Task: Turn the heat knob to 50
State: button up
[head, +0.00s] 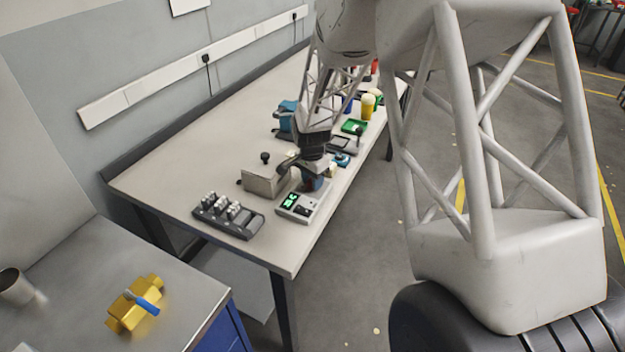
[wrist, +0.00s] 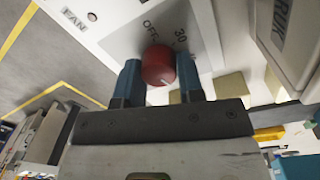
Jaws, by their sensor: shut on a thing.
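In the wrist view the red heat knob (wrist: 158,66) sits on a white panel (wrist: 118,22). A grey dial plate around it shows "OFF" and "30"; other dial marks are hidden by the fingers. A short white line on the knob points down and slightly right, towards my gripper's body. My gripper (wrist: 160,78) has its two blue fingers on either side of the knob, shut on it. In the head view my gripper (head: 313,184) reaches down at a white unit with green displays (head: 294,208); the knob is hidden there.
A dark rack (head: 228,217) with several pale pieces is at the table's front. Green and yellow items stand farther back.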

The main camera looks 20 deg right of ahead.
dwell(0.4)
jog(key=o, duration=0.9)
jog(key=shift+o, duration=0.2)
jog(key=shift+r, duration=0.1)
jog(key=shift+w+r, duration=0.15)
jog(key=shift+r, duration=3.65)
